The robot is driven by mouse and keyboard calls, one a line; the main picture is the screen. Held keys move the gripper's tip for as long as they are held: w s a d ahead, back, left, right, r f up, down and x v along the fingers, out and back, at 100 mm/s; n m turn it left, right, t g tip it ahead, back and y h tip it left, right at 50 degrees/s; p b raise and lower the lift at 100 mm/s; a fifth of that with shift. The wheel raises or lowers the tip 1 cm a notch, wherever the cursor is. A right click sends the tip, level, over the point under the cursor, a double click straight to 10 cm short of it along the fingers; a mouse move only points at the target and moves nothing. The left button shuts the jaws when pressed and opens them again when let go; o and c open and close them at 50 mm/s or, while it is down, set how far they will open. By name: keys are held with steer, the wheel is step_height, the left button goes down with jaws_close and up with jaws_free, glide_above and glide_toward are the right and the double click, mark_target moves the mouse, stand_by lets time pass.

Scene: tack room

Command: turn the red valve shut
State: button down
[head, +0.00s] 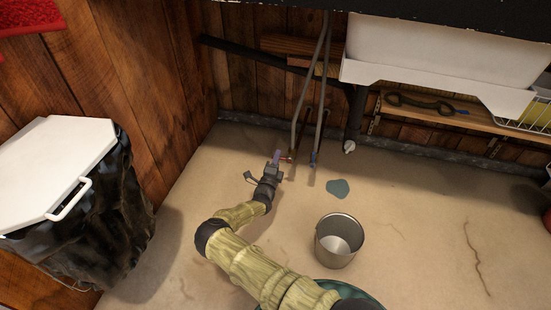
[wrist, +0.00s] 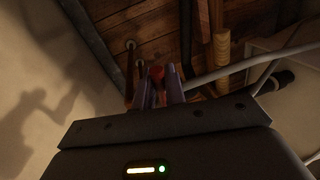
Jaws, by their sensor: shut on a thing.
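The red valve (head: 287,157) is at the foot of the left of two grey supply pipes under the sink, low by the back wall. It also shows in the wrist view (wrist: 158,75), between the fingers. My gripper (head: 278,156) reaches it from the left front, and its fingers (wrist: 160,92) are shut on the red valve. The fingers hide part of the valve, so its exact angle cannot be told. A blue valve (head: 313,158) sits on the pipe just to the right, apart from my gripper.
A metal bucket (head: 339,241) stands on the floor at right of my arm. A puddle (head: 338,188) lies behind it. A white-lidded bin (head: 60,165) stands at left. The white sink (head: 445,50) and a wooden shelf (head: 460,118) are at back right. Open floor lies at right.

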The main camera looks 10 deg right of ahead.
steer(key=c, duration=1.6)
jaws_free()
steer(key=shift+d+f, duration=0.1)
steer(key=shift+d, duration=0.2)
steer(key=shift+o, duration=0.4)
steer(key=shift+a, duration=0.15)
step_height(320, 180, up, 10)
steer(key=p, duration=0.7)
